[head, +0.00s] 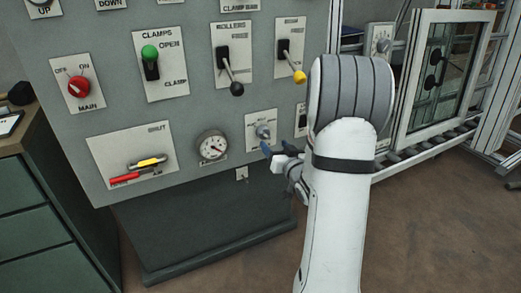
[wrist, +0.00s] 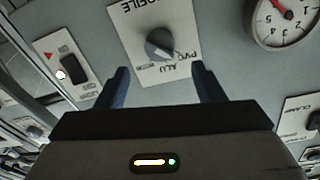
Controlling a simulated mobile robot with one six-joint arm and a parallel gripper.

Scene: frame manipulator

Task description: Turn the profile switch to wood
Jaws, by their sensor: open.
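The profile switch (wrist: 160,45) is a round grey knob on a white label plate (wrist: 128,22) marked PROFILE. It also shows in the head view (head: 263,131), low on the grey panel. A light mark on the knob points toward the lower right there; the exact setting is hard to tell. My gripper (wrist: 160,72) is open and empty, its two blue fingers on either side of the knob's line, apart from it. It also shows in the head view (head: 279,150).
A pressure gauge (head: 212,146) is left of the switch. A dark rocker switch (wrist: 74,69) is on its other side. Roller and clamp levers (head: 235,87) stick out above. A tool plate (head: 131,155) is at lower left.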

